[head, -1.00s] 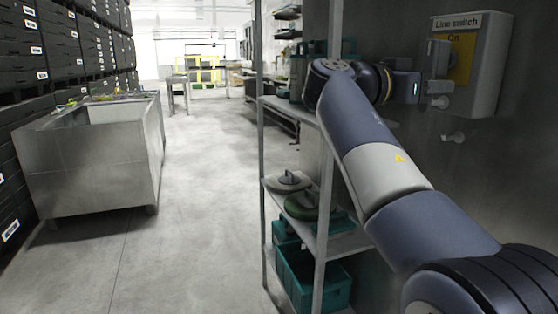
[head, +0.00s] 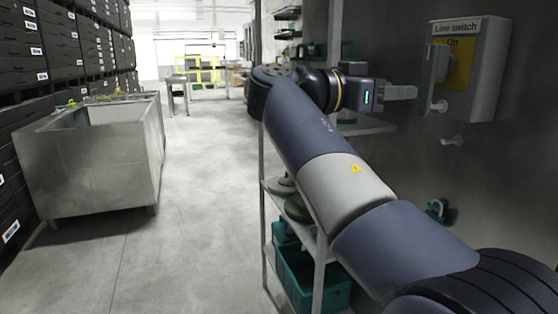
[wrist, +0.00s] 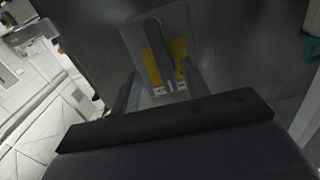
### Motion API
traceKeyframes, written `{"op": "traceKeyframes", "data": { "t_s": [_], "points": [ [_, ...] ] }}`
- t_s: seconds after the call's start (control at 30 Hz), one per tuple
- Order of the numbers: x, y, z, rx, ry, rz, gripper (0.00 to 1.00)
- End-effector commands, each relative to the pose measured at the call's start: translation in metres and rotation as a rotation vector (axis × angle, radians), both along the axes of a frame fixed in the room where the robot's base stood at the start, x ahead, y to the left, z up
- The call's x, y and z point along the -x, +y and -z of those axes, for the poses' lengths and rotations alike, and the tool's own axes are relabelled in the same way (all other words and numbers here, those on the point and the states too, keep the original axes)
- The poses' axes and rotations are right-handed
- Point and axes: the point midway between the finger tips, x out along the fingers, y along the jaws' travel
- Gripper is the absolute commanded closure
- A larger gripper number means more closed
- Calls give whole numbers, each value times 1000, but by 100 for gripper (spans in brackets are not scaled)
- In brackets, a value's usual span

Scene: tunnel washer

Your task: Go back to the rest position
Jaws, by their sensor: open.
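My gripper (head: 400,92) is in front of the wall on the right, pointing right toward the line switch box (head: 474,68). It is open and empty, with a clear gap between its fingertips and the switch. The grey box has a label reading "Line switch", a yellow plate (head: 460,62) marked "On", and a grey lever handle (head: 438,72) on its left part. In the wrist view the switch box (wrist: 147,45) is ahead, tilted, with the handle and yellow plate visible. Part of the gripper's fingers shows there.
A metal shelf rack (head: 264,215) with teal bins (head: 325,283) stands beside my arm. A grey peg (head: 452,141) sticks out of the wall below the switch. A steel tub (head: 90,165) stands at left by stacked black crates (head: 60,45). The floor (head: 205,190) between is clear.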

Motion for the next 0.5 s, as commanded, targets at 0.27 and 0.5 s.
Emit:
{"op": "traceKeyframes", "data": {
  "t_s": [0.27, 0.5],
  "points": [
    [-17, -48, 2, -1, 1, 4, 56],
    [-29, -85, -2, 6, 16, 1, 56]
  ]
}}
